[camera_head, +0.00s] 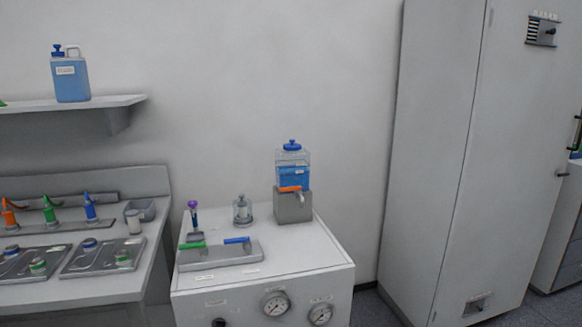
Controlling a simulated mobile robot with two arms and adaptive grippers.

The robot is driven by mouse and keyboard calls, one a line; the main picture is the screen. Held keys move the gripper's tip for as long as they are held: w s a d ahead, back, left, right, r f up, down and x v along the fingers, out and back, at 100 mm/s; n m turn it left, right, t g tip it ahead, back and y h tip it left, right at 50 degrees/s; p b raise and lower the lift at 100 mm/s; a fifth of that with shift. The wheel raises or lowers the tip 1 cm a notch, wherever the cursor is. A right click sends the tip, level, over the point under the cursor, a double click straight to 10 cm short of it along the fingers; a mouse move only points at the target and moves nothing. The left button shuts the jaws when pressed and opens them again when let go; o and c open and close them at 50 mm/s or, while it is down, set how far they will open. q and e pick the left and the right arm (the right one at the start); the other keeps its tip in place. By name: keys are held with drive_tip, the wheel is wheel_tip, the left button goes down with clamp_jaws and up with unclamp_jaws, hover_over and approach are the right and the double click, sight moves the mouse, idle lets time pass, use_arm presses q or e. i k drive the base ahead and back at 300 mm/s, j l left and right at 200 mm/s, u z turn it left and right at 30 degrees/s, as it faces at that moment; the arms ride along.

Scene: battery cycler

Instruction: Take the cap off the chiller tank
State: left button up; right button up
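The chiller tank (293,176) is a clear container with blue liquid, standing on a grey block on top of the white chiller cabinet. Its blue cap (292,145) sits on top of the tank. An orange-handled tap (291,189) is at the front below the liquid. Neither of my grippers shows in the head view.
The white cabinet top (295,243) also holds a tray (220,255) with green and blue handles and a small clear jar (242,210). A blue jug (71,78) stands on a wall shelf. A bench with trays is at left; a tall cabinet (440,150) is at right.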

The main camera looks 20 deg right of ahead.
sight(290, 147)
drive_tip(key=i+l+z, duration=0.3)
drive_tip(key=i+l, duration=0.75)
